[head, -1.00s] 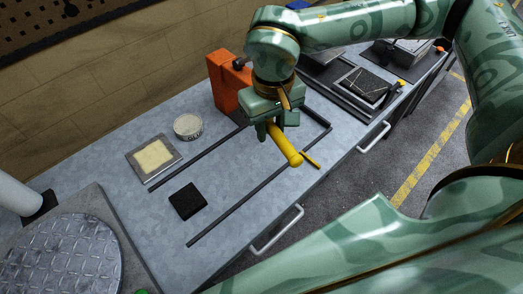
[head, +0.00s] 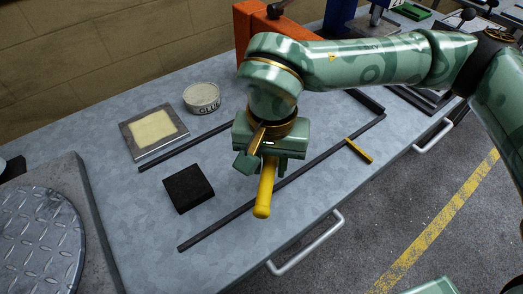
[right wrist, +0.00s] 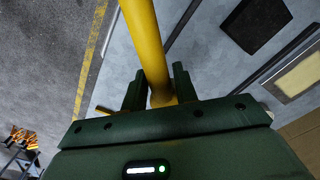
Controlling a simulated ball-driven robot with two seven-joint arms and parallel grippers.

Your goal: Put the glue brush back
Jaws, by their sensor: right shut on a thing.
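My right gripper (head: 265,166) is shut on a thick yellow handle (head: 264,195), which I take for the glue brush. The handle slants down from the jaws toward the bench's front side. The right wrist view shows the yellow handle (right wrist: 145,40) between the two green fingers (right wrist: 159,88). No bristles can be made out. A round pale tin marked GLUE (head: 202,98) stands on the bench, behind and left of the gripper. My left gripper is not in view.
A black block (head: 188,188) and a framed cream pad (head: 154,133) lie left of the gripper. Dark rails (head: 225,222) run along the bench. A thin yellow stick (head: 358,151) lies by the front rail. An orange block (head: 262,32) stands behind. Bench handles (head: 307,243) stick out in front.

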